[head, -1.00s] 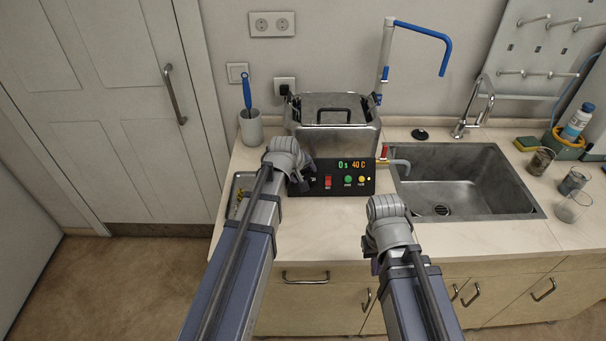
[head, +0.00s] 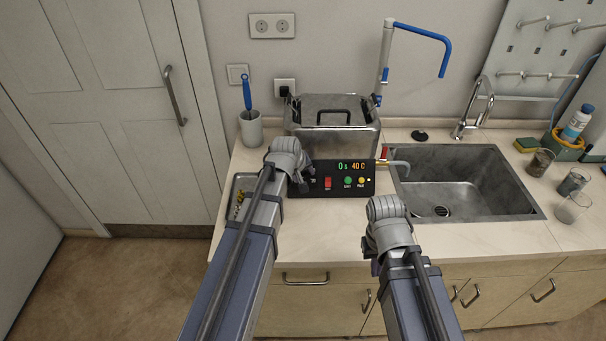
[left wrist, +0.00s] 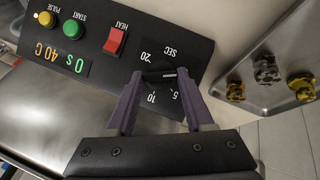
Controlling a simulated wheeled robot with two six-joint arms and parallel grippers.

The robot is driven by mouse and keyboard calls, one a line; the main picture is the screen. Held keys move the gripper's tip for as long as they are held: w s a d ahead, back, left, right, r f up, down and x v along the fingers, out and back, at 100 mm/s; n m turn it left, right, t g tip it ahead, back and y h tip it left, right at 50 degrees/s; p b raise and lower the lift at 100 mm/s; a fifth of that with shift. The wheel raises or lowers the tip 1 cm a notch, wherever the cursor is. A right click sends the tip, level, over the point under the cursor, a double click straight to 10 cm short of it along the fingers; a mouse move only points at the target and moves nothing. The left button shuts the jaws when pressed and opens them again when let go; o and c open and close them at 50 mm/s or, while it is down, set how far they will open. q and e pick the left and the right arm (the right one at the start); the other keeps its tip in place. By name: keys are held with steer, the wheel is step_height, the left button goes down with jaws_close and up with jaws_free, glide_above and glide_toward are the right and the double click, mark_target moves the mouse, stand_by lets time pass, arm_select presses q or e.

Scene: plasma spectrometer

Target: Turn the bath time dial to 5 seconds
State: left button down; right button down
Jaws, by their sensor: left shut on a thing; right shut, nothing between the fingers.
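The bath time dial (left wrist: 160,74) is a black knob on the black control panel (left wrist: 188,48), seen upside down in the left wrist view. Marks 5, 10, 20 and SEC are printed around it. My left gripper (left wrist: 161,82) has its purple fingers shut on the dial, one on each side. The panel's display (head: 351,166) reads 0 s and 40 C. In the head view, my left gripper (head: 301,184) covers the dial. My right gripper (head: 376,264) is shut and empty at the counter's front edge, mostly hidden by its wrist.
The panel also has a red HEAT switch (left wrist: 115,41), a green START button (left wrist: 75,29) and a yellow PULSE button (left wrist: 47,18). The metal bath (head: 330,140) stands behind it. A tray (left wrist: 275,110) with brass-coloured parts lies beside it. The sink (head: 470,165) is at the right.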

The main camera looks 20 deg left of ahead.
arm_select(q)
steer(key=shift+w+d+m+g+y+p, duration=0.1)
steer(key=shift+m+g+y+p, duration=0.25)
steer(key=shift+m, duration=0.55)
steer(key=shift+d+m+y, duration=0.15)
steer(key=shift+m+y, duration=0.5)
steer(key=shift+m, duration=0.45)
steer(key=shift+d+m+g+y, duration=0.1)
steer(key=shift+m+g+y, duration=0.35)
steer(key=shift+m, duration=0.55)
steer(key=shift+d+f+m+y+b, duration=0.1)
steer(key=shift+m+y+b, duration=0.4)
steer(key=shift+m+y, duration=0.65)
steer(key=shift+m, duration=0.35)
steer(key=shift+c, duration=1.4)
jaws_free()
